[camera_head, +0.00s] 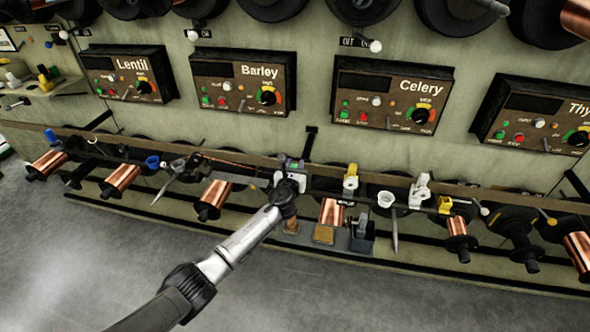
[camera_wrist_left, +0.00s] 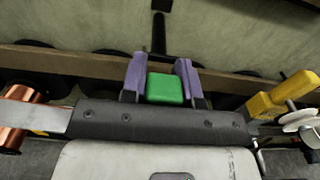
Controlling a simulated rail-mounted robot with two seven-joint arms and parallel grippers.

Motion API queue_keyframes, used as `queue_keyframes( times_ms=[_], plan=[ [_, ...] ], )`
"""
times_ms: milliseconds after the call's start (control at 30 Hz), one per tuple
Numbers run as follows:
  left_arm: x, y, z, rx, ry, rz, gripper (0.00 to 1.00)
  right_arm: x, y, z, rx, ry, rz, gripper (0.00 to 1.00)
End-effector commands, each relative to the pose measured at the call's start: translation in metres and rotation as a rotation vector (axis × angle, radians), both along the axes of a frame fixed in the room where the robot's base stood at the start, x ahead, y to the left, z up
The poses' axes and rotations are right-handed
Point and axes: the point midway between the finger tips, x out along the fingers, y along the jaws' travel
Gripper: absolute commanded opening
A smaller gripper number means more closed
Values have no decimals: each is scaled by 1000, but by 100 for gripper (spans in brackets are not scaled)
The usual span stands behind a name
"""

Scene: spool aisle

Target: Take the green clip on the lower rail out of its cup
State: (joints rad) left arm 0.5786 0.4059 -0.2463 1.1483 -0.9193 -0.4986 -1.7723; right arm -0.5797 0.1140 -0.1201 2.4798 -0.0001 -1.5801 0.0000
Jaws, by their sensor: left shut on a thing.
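In the left wrist view the green clip (camera_wrist_left: 165,89) shows as a green block between the two purple fingers of my left gripper (camera_wrist_left: 161,75). The fingers are shut on it from both sides. In the head view my left gripper (camera_head: 290,164) is at the lower rail (camera_head: 240,156), below and between the Barley and Celery panels, and covers most of the clip. The clip's cup is hidden, so I cannot tell whether the clip is still seated in it. My right gripper is not in view.
Right of my left gripper are a yellow clip (camera_head: 351,178), a white cup (camera_head: 386,199) and a white clip (camera_head: 420,190). Copper spools (camera_head: 213,198) hang along the rail. Control panels (camera_head: 243,84) are on the wall above. The floor (camera_head: 90,265) in front is clear.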

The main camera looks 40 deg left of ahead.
Motion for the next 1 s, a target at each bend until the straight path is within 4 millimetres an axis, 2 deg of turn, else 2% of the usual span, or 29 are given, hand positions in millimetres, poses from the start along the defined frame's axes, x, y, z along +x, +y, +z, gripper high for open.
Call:
queue_keyframes(
  times_ms=[33, 200, 400, 700, 1000],
  plan=[
    [0, 1, 14, 1, -3, 0, 3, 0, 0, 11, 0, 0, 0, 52],
    [0, 0, 47, 2, -2, -1, 3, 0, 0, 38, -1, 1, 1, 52],
    [7, -46, 68, -1, -3, -3, 3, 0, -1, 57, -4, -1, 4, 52],
    [14, -94, 94, 0, -2, -2, 3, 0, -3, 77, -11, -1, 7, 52],
    [17, -114, 103, 1, -2, -1, 3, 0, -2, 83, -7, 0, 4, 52]
  ],
)
